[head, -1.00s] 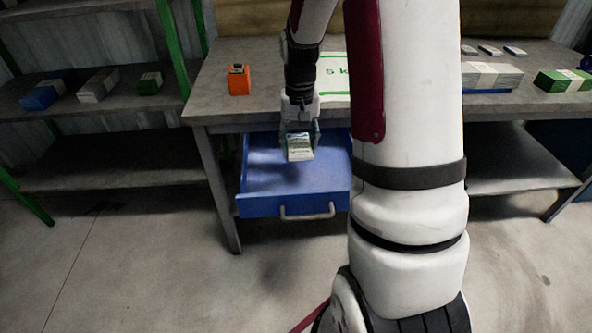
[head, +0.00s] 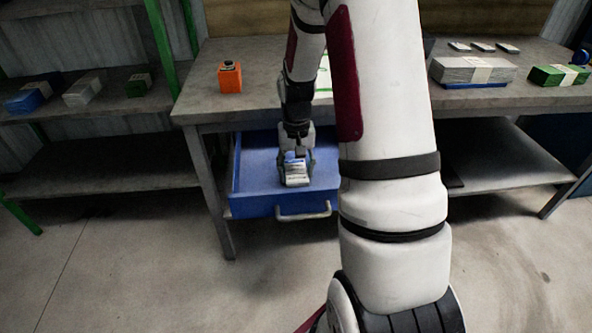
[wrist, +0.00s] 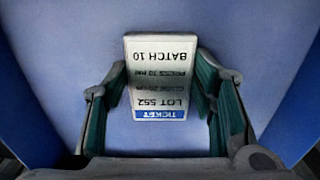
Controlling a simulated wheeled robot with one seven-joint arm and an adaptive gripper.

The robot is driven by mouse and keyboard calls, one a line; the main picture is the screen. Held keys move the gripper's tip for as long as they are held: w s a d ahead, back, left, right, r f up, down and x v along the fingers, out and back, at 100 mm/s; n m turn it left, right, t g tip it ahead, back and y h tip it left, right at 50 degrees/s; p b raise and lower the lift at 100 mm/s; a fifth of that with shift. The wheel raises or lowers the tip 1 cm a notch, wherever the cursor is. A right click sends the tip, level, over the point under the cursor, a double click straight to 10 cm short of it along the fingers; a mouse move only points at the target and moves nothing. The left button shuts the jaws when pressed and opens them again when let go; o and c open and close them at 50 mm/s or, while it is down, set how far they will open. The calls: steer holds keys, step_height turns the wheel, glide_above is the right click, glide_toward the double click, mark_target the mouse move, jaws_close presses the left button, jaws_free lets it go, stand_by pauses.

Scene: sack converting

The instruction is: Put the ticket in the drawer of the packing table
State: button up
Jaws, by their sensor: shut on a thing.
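The ticket (wrist: 158,85) is a small white block with dark print and a blue band reading TICKET. In the head view the ticket (head: 296,172) is at my gripper's fingertips, within the outline of the open blue drawer (head: 262,205). My gripper (head: 296,168) points down into the drawer and is shut on the ticket. In the wrist view green pads of my gripper (wrist: 160,98) flank the ticket on both sides, with the blue drawer floor (wrist: 75,60) behind it. I cannot tell whether the ticket touches the floor.
The packing table (head: 200,105) stands above the drawer, with an orange box (head: 230,78) on its top. Sack bundles (head: 472,70) lie at the right. A shelf rack (head: 90,100) with bundles is at the left. The drawer around the ticket looks empty.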

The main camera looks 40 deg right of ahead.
steer(key=o, duration=1.1)
steer(key=shift+f, duration=0.1)
steer(key=shift+o, duration=0.2)
